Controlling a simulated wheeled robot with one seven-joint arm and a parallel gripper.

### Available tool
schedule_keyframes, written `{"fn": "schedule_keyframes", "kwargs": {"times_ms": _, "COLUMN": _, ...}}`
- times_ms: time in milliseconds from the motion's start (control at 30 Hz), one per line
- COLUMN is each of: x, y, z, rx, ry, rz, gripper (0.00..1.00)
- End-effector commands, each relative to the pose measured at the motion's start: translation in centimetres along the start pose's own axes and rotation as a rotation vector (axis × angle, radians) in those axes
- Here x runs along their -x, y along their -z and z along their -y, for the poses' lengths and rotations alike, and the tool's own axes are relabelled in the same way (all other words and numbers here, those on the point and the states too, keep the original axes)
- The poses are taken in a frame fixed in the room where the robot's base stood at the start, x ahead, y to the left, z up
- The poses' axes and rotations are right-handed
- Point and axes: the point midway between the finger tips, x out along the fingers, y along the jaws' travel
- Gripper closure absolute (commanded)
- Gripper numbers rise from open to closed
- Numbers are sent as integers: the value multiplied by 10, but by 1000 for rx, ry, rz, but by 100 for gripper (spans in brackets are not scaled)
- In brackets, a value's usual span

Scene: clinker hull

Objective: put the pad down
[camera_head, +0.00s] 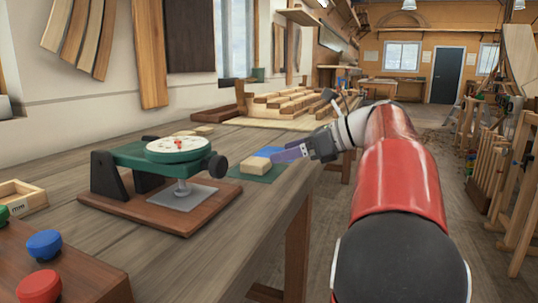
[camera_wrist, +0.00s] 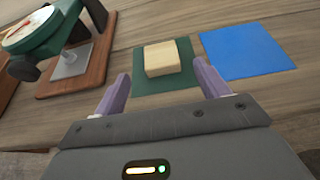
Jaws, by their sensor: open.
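A pale wooden block, which I take to be the pad (camera_wrist: 166,58), lies flat on a dark green mat (camera_wrist: 150,86). In the head view the block (camera_head: 254,165) is on the workbench, left of my gripper (camera_head: 287,153). A blue square mat (camera_wrist: 247,53) lies beside the green one, with bare wood between them. In the wrist view my gripper (camera_wrist: 162,75) is open, its two purple fingers apart on either side of the block. Clear gaps show between the fingers and the block, and nothing is held. The exact height of the fingertips above the bench cannot be told.
A green dial gauge stand (camera_head: 165,165) on a brown wooden base (camera_head: 165,215) stands left of the mats. Stacked wooden pieces (camera_head: 290,103) lie farther back. A panel with red and blue buttons (camera_head: 70,260) is at near left. The bench between is clear.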

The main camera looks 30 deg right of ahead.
Motion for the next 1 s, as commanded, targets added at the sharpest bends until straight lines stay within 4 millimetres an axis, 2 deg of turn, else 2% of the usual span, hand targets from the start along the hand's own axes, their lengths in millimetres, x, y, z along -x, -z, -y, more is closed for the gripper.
{"fn": "schedule_keyframes", "kwargs": {"times_ms": 100, "x": 19, "y": 0, "z": 0, "rx": -1, "ry": 1, "rz": -1, "gripper": 26}}
{"fn": "schedule_keyframes", "kwargs": {"times_ms": 300, "x": 32, "y": 0, "z": 0, "rx": -1, "ry": 0, "rz": 0, "gripper": 26}}
{"fn": "schedule_keyframes", "kwargs": {"times_ms": 1000, "x": 32, "y": 0, "z": 0, "rx": 0, "ry": 0, "rz": 0, "gripper": 26}}
